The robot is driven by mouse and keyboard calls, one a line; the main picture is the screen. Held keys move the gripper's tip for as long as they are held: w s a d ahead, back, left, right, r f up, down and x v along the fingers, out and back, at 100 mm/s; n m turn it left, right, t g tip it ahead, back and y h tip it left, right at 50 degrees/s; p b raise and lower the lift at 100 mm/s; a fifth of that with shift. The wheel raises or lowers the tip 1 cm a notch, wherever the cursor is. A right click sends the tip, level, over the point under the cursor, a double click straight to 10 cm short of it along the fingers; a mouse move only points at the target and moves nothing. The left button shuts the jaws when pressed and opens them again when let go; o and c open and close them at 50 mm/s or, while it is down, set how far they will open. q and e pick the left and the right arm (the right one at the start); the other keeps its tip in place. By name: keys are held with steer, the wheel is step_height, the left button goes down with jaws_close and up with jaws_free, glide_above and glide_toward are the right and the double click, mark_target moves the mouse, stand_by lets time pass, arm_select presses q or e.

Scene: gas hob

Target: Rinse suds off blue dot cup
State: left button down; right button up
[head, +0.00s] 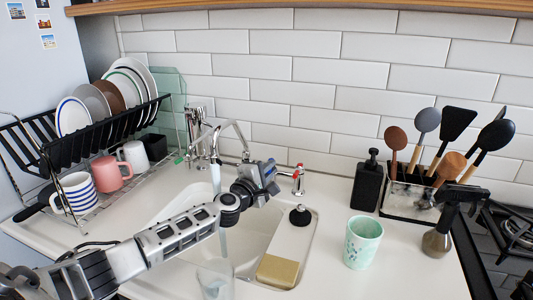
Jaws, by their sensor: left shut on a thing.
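The mint-green cup (363,244) with small dark dots stands upright on the counter, right of the sink. I cannot make out suds on it. My left gripper (265,178) reaches across the back of the sink, far from the cup. It is shut on what looks like a tap handle, mostly hidden by the gripper. A red-marked tap (298,181) stands just right of it. A thin stream of water (223,243) runs into the sink behind my left arm. My right gripper is not in view.
The sink (175,210) has a board with a yellow sponge (277,271) along its right side. A clear glass (215,281) is at the front. The dish rack (95,140) is left; a black soap bottle (367,182) and utensil holder (400,208) are right.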

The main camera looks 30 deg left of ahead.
arm_select(q)
steer(key=shift+w+d+r+n+y+p, duration=0.1)
steer(key=shift+d+r+n+y+p, duration=0.1)
steer(key=shift+n+y+p, duration=0.3)
steer(key=shift+w+d+r+n+y+p, duration=0.1)
steer(key=shift+r+n+y+p, duration=0.1)
steer(key=shift+y+p, duration=0.35)
steer(key=shift+f+p, duration=0.15)
steer(key=shift+p, duration=0.3)
steer(key=shift+f+y, duration=0.2)
steer(key=shift+y, duration=0.25)
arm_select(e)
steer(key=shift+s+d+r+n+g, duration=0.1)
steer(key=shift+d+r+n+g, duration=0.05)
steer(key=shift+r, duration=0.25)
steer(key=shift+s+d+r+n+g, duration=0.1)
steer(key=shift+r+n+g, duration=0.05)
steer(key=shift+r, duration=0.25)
arm_select(q)
steer(key=c, duration=1.5)
jaws_free()
